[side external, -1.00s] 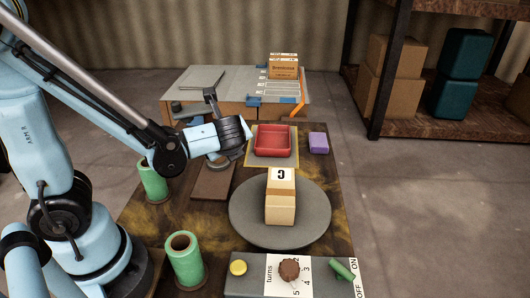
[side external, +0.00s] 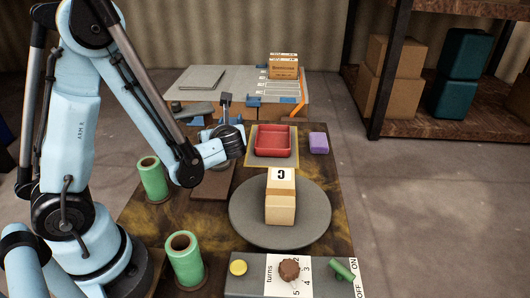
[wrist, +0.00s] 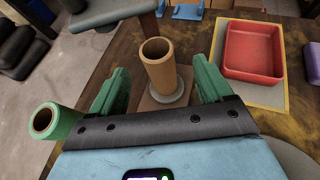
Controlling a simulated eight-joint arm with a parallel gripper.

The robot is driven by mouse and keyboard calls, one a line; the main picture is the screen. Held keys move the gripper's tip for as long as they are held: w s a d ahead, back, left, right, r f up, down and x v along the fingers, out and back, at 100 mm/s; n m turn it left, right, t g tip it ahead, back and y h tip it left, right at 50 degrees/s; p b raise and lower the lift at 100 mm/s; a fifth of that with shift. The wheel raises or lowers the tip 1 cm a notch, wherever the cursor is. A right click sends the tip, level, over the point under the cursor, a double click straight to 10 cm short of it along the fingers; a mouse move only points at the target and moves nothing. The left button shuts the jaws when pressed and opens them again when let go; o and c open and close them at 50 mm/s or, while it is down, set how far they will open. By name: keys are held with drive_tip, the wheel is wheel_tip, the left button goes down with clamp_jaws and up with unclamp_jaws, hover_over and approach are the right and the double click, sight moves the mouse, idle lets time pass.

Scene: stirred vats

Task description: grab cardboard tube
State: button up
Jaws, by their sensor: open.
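The cardboard tube (wrist: 158,70) is a plain brown hollow cylinder, upright on a grey disc on a brown board in the wrist view. My gripper (wrist: 162,82) has its green fingers spread wide, one on each side of the tube in the picture. No contact shows, and I cannot tell how far down the fingers reach. In the side external view my gripper (side external: 228,142) is above the brown board (side external: 213,186) and hides the tube.
A red tray (side external: 272,143) and purple block (side external: 318,142) lie to the right. A box marked C (side external: 280,195) stands on a grey turntable (side external: 248,222). Green rolls (side external: 152,178) stand at the left. A control panel (side external: 250,286) is at the front.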

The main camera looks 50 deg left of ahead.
drive_tip(key=x, duration=0.4)
drive_tip(key=shift+a, duration=0.4)
drive_tip(key=shift+c, duration=0.4)
drive_tip(key=c, duration=1)
drive_tip(key=shift+r, duration=0.1)
